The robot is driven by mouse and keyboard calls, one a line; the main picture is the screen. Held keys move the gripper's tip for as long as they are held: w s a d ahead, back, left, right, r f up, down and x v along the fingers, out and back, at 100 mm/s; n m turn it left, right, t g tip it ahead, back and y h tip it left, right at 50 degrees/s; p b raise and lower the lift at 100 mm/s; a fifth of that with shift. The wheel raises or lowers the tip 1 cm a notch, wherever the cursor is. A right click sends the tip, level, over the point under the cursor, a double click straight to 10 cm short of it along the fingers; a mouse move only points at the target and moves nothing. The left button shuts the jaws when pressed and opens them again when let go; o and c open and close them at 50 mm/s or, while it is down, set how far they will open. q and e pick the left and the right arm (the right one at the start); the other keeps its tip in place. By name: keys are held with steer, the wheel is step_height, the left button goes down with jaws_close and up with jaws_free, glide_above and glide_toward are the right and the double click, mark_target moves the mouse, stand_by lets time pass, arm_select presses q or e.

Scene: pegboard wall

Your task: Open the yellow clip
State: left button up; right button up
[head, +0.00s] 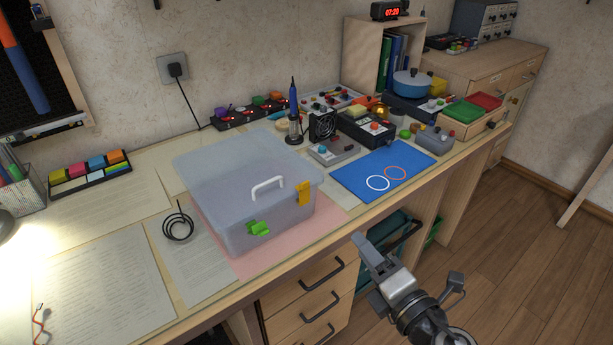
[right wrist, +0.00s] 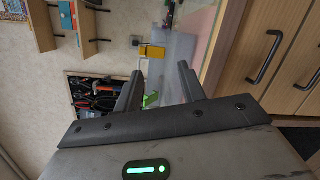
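The yellow clip (head: 304,193) is on the front of a translucent lidded box (head: 222,215), near its right corner, upright across the lid's edge. A green clip (head: 259,228) is on the same front, further left, and sticks outward. The lid has a white handle (head: 268,187). My right gripper (head: 408,258) is open and empty, in front of the bench and to the right of the box, apart from it. In the right wrist view the yellow clip (right wrist: 152,51) shows beyond the open fingers (right wrist: 160,72), with the green clip (right wrist: 150,100) partly behind a finger. My left gripper is out of view.
The box stands on a pink mat (head: 245,265) on the bench. A black coil (head: 178,222) lies to its left. A soldering iron (head: 294,115) and small devices stand behind it. Drawer handles (head: 322,275) jut from the bench front.

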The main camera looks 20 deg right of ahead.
mark_target(306, 184)
steer(key=w+a+r+n+y, duration=0.1)
steer(key=w+a+n, duration=0.1)
steer(key=w+n, duration=0.3)
steer(key=w+a+r+n+y+p, duration=0.1)
steer(key=w+a+n, duration=0.1)
steer(key=w+n, duration=0.3)
steer(key=w+a+r+n+y+p, duration=0.1)
steer(key=w+a+n, duration=0.1)
steer(key=w+n, duration=0.4)
steer(key=shift+w+r, duration=0.35)
steer(key=shift+w, duration=0.05)
steer(key=shift+c, duration=0.3)
jaws_close()
